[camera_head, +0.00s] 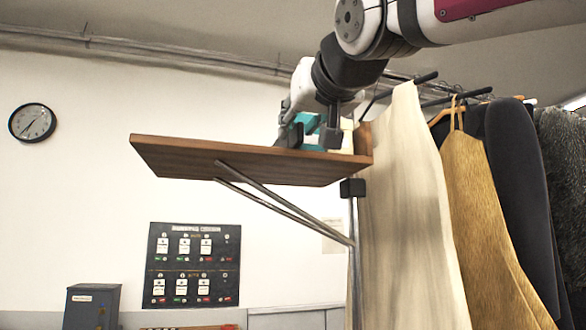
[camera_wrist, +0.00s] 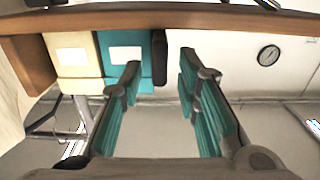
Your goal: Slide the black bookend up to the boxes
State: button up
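The black bookend (camera_wrist: 159,57) stands upright beside the teal box (camera_wrist: 125,54) in the wrist view, with no clear gap between them. A cream box (camera_wrist: 73,54) is on the teal box's other side, next to the shelf's end board. My gripper (camera_wrist: 160,66) is open, its two teal-padded fingers apart; the bookend shows between the fingertips and neither finger is clearly touching it. In the head view my gripper (camera_head: 311,133) is low over the right part of the wooden shelf (camera_head: 240,165); it hides most of the boxes, and the bookend cannot be made out there.
The shelf's end board (camera_head: 365,140) closes its right side. A cream garment (camera_head: 405,220) hangs close by on the right, with a mustard garment (camera_head: 475,210) and dark coats beyond. The shelf's left part looks clear. A clock (camera_head: 32,122) hangs on the wall.

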jog(key=v, duration=1.1)
jog(key=shift+s, duration=0.15)
jog(key=shift+d+r, duration=0.1)
jog(key=w+d+f+m+g+h, duration=0.1)
jog(key=d+f+g+h, duration=0.2)
jog(key=f, duration=1)
jog(key=d+f+m+g+h, duration=0.1)
jog(key=d+f+g, duration=0.3)
jog(key=f, duration=0.8)
jog(key=s+d+f+g, duration=0.2)
jog(key=s+f, duration=0.2)
jog(key=f, duration=0.5)
jog(key=s+d+f+g, duration=0.1)
jog(key=s+d+f, duration=0.1)
jog(key=f, duration=0.6)
jog(key=s+d+f+m+g+h, duration=0.1)
jog(key=s+d+f+g, duration=0.1)
jog(key=s+f, duration=0.3)
notch_tip(320, 180, down, 5)
jog(key=shift+s+d+r+g, duration=0.2)
jog(key=shift+s+d+g, duration=0.1)
jog(key=shift+d, duration=0.3)
